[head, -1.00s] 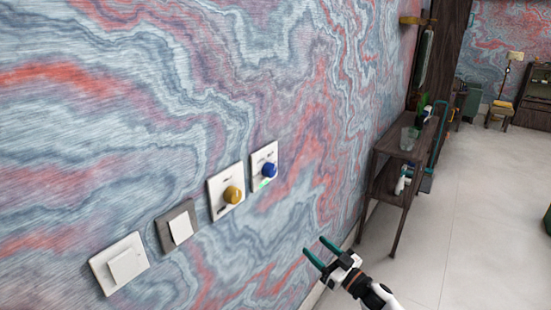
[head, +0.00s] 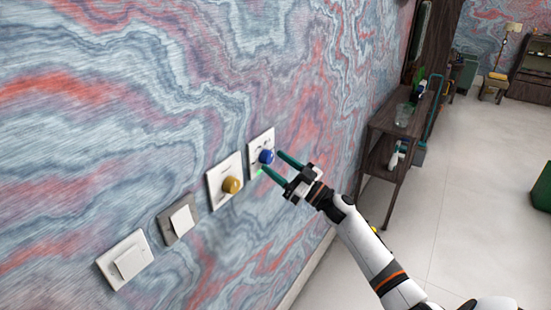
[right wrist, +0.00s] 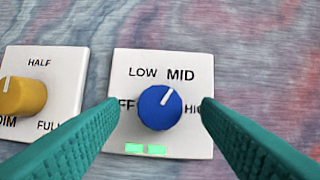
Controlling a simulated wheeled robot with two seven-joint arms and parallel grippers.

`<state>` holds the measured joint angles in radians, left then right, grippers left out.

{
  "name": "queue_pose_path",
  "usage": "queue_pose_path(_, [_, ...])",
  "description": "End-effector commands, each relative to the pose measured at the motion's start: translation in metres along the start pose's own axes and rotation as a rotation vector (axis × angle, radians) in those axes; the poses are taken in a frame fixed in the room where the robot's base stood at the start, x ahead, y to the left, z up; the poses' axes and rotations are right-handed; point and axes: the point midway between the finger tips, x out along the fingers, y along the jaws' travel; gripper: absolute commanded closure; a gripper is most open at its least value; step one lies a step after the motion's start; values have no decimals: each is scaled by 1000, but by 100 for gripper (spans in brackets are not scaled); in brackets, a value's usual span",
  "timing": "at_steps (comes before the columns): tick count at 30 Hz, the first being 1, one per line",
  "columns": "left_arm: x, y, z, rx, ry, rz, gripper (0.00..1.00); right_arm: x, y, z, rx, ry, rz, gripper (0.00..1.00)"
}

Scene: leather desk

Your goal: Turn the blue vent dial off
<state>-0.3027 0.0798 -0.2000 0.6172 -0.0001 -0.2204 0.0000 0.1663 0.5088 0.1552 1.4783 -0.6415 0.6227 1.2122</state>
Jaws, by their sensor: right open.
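The blue vent dial (head: 266,157) sits on a white wall plate (head: 257,142). In the right wrist view the blue dial (right wrist: 160,108) has a white pointer mark aimed up and slightly right, toward MID. LOW and MID are readable on the plate; the labels at left and right are partly hidden by my fingers. A green light bar (right wrist: 146,149) glows below the dial. My right gripper (head: 272,161) is open, its green fingertips on either side of the dial with visible gaps in the wrist view. My left gripper is out of view.
A yellow dial (head: 232,185) on its own plate is just left of the blue one. Two switches (head: 181,220) (head: 129,262) are further left on the wall. A dark shelf table (head: 395,125) stands against the wall at right. Open floor lies right of my arm.

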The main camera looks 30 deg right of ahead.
Motion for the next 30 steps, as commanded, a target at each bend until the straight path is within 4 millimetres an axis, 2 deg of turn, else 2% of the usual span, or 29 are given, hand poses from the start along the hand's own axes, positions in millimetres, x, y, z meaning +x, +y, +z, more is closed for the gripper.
queue_pose_path(4, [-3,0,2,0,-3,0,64,11,0,1,-1,0,0,43])
queue_pose_path(13, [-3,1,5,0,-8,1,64,12,0,0,0,1,1,43])
queue_pose_path(21, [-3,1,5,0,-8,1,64,12,0,0,0,1,1,87])
queue_pose_path(30, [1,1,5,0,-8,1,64,11,0,-1,-33,1,15,87])
